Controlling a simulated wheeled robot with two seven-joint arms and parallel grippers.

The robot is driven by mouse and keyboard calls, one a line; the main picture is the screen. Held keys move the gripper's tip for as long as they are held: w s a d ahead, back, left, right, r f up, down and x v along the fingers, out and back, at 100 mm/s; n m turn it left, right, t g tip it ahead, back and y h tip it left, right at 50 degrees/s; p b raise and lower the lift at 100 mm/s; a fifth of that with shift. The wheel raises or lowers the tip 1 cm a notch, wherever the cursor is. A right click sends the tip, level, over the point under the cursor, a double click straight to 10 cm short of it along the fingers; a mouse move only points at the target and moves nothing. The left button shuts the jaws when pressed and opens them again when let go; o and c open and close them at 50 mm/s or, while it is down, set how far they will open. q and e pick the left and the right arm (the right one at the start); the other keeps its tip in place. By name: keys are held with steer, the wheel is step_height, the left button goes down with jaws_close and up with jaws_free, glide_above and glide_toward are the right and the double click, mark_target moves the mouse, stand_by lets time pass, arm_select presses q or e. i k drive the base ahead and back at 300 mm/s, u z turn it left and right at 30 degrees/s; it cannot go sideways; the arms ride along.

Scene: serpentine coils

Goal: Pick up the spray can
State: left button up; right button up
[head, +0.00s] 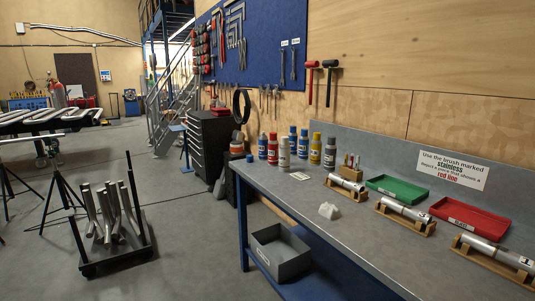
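Several upright spray cans stand in a cluster at the far left end of the grey workbench (262,179). A pale grey-white can (284,154) stands at the front. Two blue cans, one (293,141) left of the other (303,144), stand behind. A yellow can (315,149) and a grey can (330,153) are on the right. I cannot tell which can the task means. Neither of my grippers is in view.
A white card (299,176) lies before the cans. A pale lump (329,211), wooden cradles holding metal cylinders (403,210), a green tray (397,187) and a red tray (468,217) are further right. A grey bin (281,263) sits below.

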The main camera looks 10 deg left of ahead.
mark_target(262, 139)
steer(key=z, duration=0.3)
steer(key=k, duration=0.15)
steer(key=u, duration=1.25)
steer(key=i, duration=2)
steer(key=z, duration=1.25)
steer(key=i, duration=0.7)
steer(key=z, duration=0.8)
